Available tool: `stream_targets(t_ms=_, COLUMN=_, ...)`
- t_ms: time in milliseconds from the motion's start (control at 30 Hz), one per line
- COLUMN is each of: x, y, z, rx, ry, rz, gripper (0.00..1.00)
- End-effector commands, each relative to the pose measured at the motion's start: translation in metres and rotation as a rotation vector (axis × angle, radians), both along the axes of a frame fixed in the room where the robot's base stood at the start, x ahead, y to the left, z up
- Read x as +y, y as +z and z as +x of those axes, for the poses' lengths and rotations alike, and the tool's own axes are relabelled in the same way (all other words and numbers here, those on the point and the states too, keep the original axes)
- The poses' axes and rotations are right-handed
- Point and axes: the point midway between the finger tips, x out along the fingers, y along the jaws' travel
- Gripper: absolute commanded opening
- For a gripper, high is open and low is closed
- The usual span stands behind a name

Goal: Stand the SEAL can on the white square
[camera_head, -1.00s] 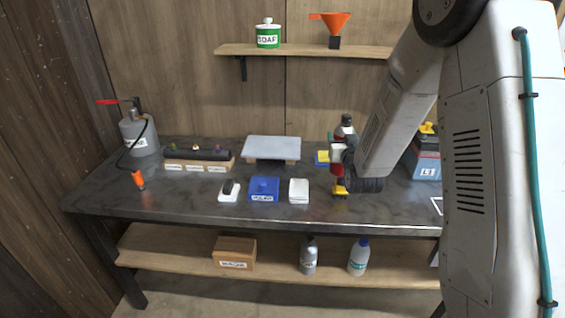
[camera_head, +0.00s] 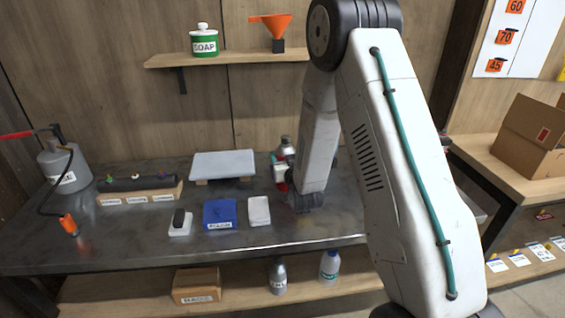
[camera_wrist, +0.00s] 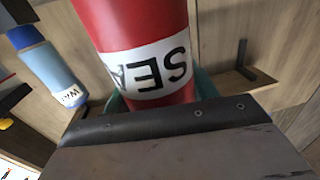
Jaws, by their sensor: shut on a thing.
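The SEAL can (camera_wrist: 140,30) is red with a white label band, and it fills the top middle of the wrist view with its lettering upside down. In the head view the can (camera_head: 282,187) shows only partly, beside my forearm over the workbench. My gripper (camera_wrist: 158,100) is shut on the can; its fingertips are mostly hidden by it. I cannot tell whether the can's base is clear of the bench.
A blue bottle (camera_wrist: 48,70) is near the can. A wall shelf (camera_head: 160,61) is above; a cardboard box (camera_head: 530,135) stands right.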

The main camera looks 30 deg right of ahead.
Motion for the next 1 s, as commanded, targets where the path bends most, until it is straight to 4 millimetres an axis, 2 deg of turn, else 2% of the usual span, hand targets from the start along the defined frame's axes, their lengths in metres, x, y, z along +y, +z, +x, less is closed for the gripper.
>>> stream_targets(t_ms=33, x=0.000, y=-0.008, z=0.000, rx=0.000, ry=0.000, rz=0.000, gripper=0.26)
stream_targets(t_ms=133, x=0.000, y=-0.016, z=0.000, rx=-0.001, ry=0.000, rz=0.000, gripper=0.26)
stream_targets(t_ms=500, x=0.000, y=-0.020, z=0.000, rx=-0.002, ry=0.000, rz=0.000, gripper=0.26)
stream_targets(t_ms=533, x=0.000, y=-0.021, z=0.000, rx=-0.001, ry=0.000, rz=0.000, gripper=0.61)
stream_targets(t_ms=600, x=0.000, y=-0.020, z=0.000, rx=-0.002, ry=0.000, rz=0.000, gripper=0.80)
stream_targets(t_ms=933, x=0.000, y=-0.017, z=0.000, rx=-0.002, ry=0.000, rz=0.000, gripper=0.80)
stream_targets(t_ms=1000, x=0.001, y=-0.017, z=-0.005, rx=-0.001, ry=0.000, rz=0.000, gripper=0.80)
